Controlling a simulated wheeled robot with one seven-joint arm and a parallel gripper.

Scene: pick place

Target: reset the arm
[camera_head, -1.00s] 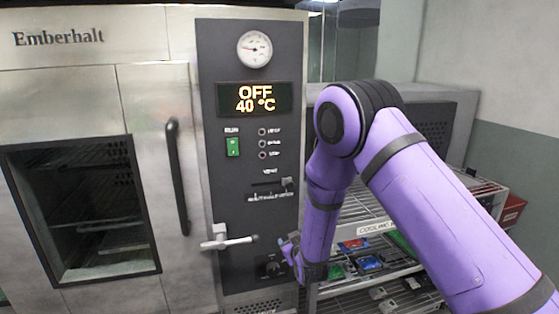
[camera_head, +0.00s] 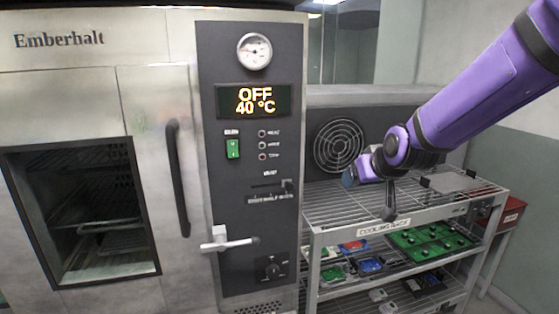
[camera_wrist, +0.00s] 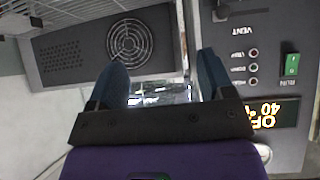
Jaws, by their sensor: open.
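My purple arm reaches in from the upper right in the head view. My gripper (camera_head: 368,190) is above the left part of the cooling rack's top shelf, to the right of the oven's control panel (camera_head: 250,130). In the wrist view my gripper (camera_wrist: 165,80) shows two dark blue fingers spread apart with nothing between them. The wrist picture is turned, with the oven panel (camera_wrist: 277,110) upside down at the right. No object is held.
The oven door (camera_head: 150,150) is closed, with a black handle (camera_head: 178,180) and a silver lever (camera_head: 225,240). The wire cooling rack (camera_head: 330,215) holds green, red and blue items on lower shelves. A fan unit (camera_head: 440,125) stands behind it. A red box (camera_head: 511,216) is at right.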

